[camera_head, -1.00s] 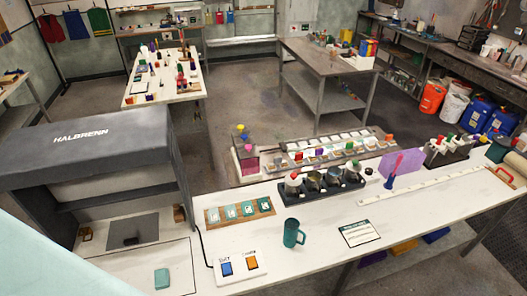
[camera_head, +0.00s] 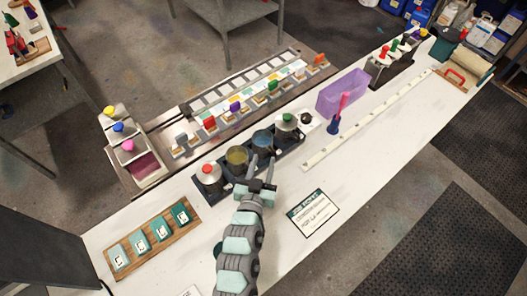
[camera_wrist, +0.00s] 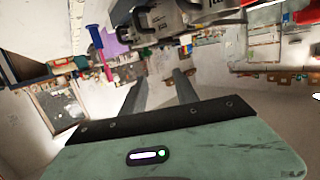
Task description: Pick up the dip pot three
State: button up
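Several dip pots stand in a row in a dark rack (camera_head: 228,183). From the left they are a red-lidded pot (camera_head: 208,176), an open pot with yellowish contents (camera_head: 237,158), an open pot with blue contents (camera_head: 263,140) and a green-lidded pot (camera_head: 288,122). The blue one is third from the left; I cannot read a number on it. My gripper (camera_head: 262,160) is open at the front of the rack, its fingers pointing toward the blue pot. I cannot tell whether they touch it. In the wrist view, my fingers (camera_wrist: 158,88) are apart with nothing held between them.
A printed card (camera_head: 313,214) lies right of my arm. A board of teal tiles (camera_head: 152,237) lies left. A rack of coloured blocks (camera_head: 237,108) is behind.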

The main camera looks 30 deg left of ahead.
aim_at(266, 149)
notch_tip(266, 149, down, 5)
jog(key=s+d+m+g+h, duration=0.1)
jog(key=s+d+g+h, duration=0.1)
jog(key=x, duration=0.3)
jog(key=p+x, duration=0.1)
jog(key=x, duration=0.6)
jog(key=shift+s+f+p, duration=0.15)
jog(key=shift+f+p, duration=0.2)
jog(key=shift+w+a+f, duration=0.1)
jog(key=shift+w+a, duration=0.05)
jog(key=shift+w, duration=0.35)
jog(key=shift+c, duration=0.2)
grip_shut()
dwell(0.4)
